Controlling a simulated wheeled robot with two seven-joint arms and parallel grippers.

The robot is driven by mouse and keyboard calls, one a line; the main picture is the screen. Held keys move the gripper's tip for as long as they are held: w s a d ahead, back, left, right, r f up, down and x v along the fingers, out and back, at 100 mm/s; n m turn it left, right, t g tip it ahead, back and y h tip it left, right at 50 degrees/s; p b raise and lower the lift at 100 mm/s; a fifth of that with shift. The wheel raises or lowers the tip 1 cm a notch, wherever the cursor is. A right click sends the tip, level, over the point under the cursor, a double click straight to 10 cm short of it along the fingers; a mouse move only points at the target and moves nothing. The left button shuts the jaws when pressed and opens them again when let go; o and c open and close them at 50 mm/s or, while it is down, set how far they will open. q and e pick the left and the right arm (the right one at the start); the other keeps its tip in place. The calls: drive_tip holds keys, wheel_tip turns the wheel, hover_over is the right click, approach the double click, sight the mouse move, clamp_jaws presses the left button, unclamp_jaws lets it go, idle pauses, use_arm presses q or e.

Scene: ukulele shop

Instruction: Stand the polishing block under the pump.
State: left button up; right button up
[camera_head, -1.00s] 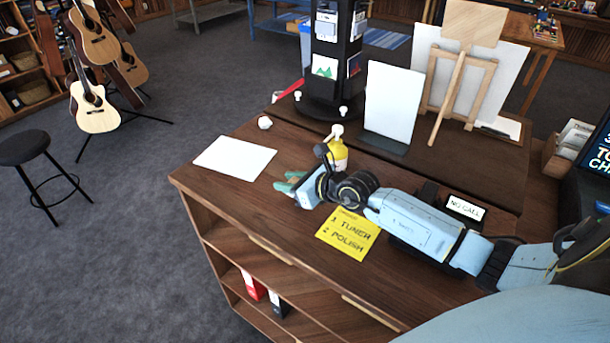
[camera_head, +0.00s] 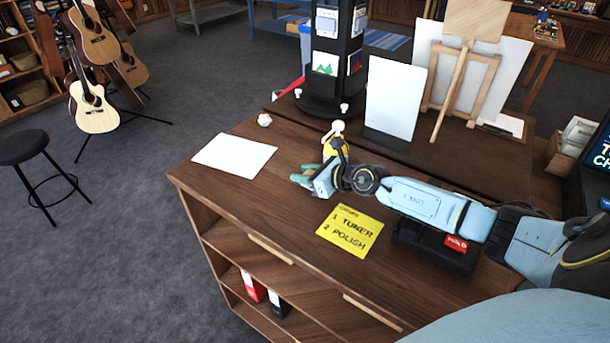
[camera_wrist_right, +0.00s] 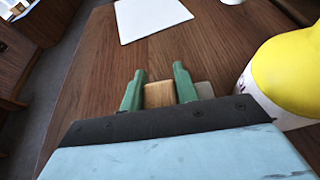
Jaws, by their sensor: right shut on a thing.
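My right gripper (camera_head: 303,178) is low over the wooden counter, in front of the yellow pump bottle. In the right wrist view, its green fingers (camera_wrist_right: 158,88) are shut on a wooden block (camera_wrist_right: 158,95), the polishing block. A small grey-beige piece (camera_wrist_right: 204,90) shows beside the right finger; I cannot tell if it belongs to the block. The yellow pump bottle (camera_head: 328,146) with a pale pump head stands just behind the gripper, partly hidden by it. In the wrist view the bottle (camera_wrist_right: 288,75) is close on the right, apart from the fingers. My left gripper is out of view.
A white sheet (camera_head: 234,155) lies left of the gripper, with a small white lump (camera_head: 264,120) behind it. A yellow order card (camera_head: 349,231) lies in front. A black device with a red HOLD label (camera_head: 456,243) sits under my arm. A white panel (camera_head: 395,100) stands behind.

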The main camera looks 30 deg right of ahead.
drive_tip(key=shift+f, duration=0.1)
drive_tip(key=o, duration=1)
drive_tip(key=shift+c, duration=0.2)
drive_tip(key=shift+s+d+r, duration=0.15)
drive_tip(key=shift+s+r, duration=0.1)
drive_tip(key=shift+s, duration=0.1)
drive_tip(key=p+v, duration=0.1)
drive_tip(key=v, duration=0.9)
drive_tip(key=shift+s+d+r, duration=0.25)
drive_tip(key=shift+s+r, duration=0.05)
drive_tip(key=shift+s, duration=0.2)
